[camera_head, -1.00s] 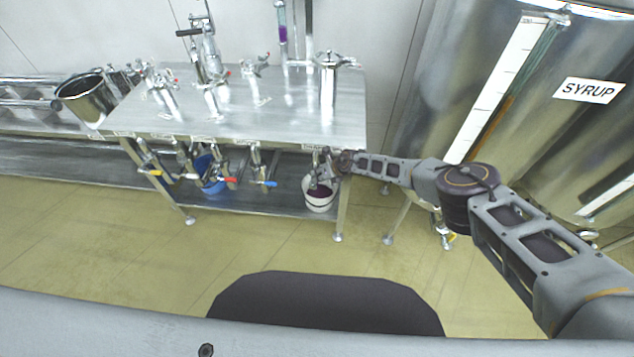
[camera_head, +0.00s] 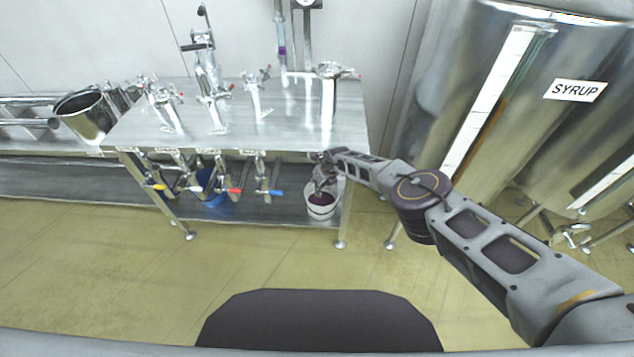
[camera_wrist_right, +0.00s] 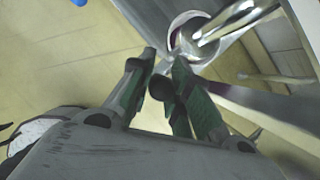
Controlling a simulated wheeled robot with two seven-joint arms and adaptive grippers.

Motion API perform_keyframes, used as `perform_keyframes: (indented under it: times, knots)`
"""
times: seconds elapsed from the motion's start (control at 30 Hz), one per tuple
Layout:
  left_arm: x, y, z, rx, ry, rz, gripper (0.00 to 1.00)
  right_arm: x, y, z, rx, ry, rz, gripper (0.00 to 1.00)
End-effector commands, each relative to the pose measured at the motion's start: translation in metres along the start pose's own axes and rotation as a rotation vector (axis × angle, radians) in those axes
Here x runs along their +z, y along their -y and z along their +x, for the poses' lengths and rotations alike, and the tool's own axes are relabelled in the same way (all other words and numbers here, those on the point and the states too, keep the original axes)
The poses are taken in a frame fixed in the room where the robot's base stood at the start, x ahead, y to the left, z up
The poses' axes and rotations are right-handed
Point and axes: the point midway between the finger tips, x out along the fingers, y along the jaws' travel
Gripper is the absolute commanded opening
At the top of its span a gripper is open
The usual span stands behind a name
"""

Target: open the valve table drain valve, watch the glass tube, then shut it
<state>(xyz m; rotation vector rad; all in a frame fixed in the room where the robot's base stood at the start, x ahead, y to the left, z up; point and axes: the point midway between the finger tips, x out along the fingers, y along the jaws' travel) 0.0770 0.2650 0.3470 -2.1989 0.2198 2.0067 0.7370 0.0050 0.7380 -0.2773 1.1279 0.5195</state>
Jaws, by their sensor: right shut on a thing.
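The valve table (camera_head: 290,120) stands ahead. My right gripper (camera_head: 326,160) is at its front right corner, shut on the drain valve handle, which the fingers mostly hide. In the right wrist view the fingertips (camera_wrist_right: 166,60) are close together beside the silver drain valve (camera_wrist_right: 235,22). A white bucket (camera_head: 321,212) with purple liquid stands under the valve; it also shows in the right wrist view (camera_wrist_right: 178,22). Whether liquid is running cannot be told. The glass tube (camera_head: 279,20) behind the table holds a short purple column near its bottom. My left gripper is out of view.
Other valves with yellow, red and blue handles (camera_head: 270,191) hang along the table's front edge. A blue bucket (camera_head: 210,188) stands on the lower shelf. A steel pot (camera_head: 85,118) is at left. The syrup tank (camera_head: 470,120) stands close on the right.

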Motion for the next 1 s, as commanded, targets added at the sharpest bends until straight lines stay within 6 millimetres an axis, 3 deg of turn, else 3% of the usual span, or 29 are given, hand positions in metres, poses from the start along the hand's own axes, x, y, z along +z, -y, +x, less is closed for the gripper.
perform_keyframes:
  times: [0.63, 0.67, 0.8, 1.0]
  knots:
    - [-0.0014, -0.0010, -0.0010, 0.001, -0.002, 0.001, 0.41, -0.0004, 0.0015, -0.0002, -0.016, -0.011, -0.008, 0.00]
    - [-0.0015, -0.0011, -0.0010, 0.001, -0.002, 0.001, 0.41, -0.0004, 0.0015, -0.0002, -0.016, -0.011, -0.008, 0.20]
    - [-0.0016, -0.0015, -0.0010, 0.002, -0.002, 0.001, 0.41, -0.0006, 0.0018, -0.0002, -0.016, -0.012, -0.008, 0.38]
    - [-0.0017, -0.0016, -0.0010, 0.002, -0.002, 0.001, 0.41, -0.0008, 0.0025, -0.0003, -0.017, -0.012, -0.008, 0.41]
